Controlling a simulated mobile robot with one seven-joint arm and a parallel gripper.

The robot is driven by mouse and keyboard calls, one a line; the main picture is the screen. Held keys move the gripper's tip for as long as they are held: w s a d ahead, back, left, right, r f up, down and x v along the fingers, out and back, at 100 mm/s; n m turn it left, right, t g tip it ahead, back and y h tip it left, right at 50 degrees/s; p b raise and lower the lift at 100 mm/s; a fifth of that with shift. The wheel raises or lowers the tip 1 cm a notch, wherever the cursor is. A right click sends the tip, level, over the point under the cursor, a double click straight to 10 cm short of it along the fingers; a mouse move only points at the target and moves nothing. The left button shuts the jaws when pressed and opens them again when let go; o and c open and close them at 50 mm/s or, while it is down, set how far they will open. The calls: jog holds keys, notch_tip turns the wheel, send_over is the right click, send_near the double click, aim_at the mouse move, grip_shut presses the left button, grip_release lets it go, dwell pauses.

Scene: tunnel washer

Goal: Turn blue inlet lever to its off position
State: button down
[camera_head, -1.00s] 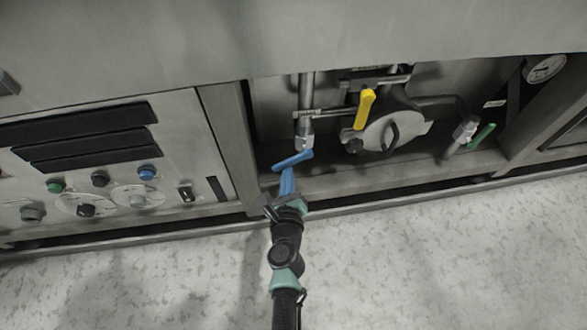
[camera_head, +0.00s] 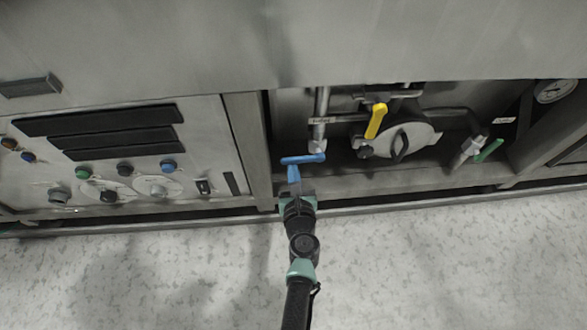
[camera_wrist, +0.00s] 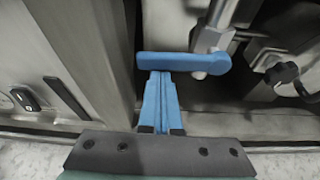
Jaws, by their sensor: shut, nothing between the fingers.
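The blue inlet lever (camera_head: 306,159) sits at the lower end of a vertical pipe in the open bay. It lies nearly level across the head view, its free end to the left of the pipe. In the wrist view the lever (camera_wrist: 182,63) runs across the picture, its right end at the pipe fitting. My gripper (camera_head: 293,168) has blue fingers and is shut with nothing between them. Its fingertips (camera_wrist: 158,76) are just below the lever's left half, at its near side. They look to be touching it or very close; I cannot tell which.
A yellow lever (camera_head: 376,121) and a round grey valve (camera_head: 408,140) are to the right. A green lever (camera_head: 488,150) is farther right. A control panel with knobs (camera_head: 157,188) is left of the bay post (camera_head: 248,140). The floor in front is clear.

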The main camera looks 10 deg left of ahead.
jog(key=shift+w, duration=0.1)
dwell(0.3)
notch_tip(320, 180, down, 4)
jog(key=b, duration=0.4)
jog(key=p+v, duration=0.3)
jog(key=v, duration=0.7)
jog(key=shift+p, duration=0.3)
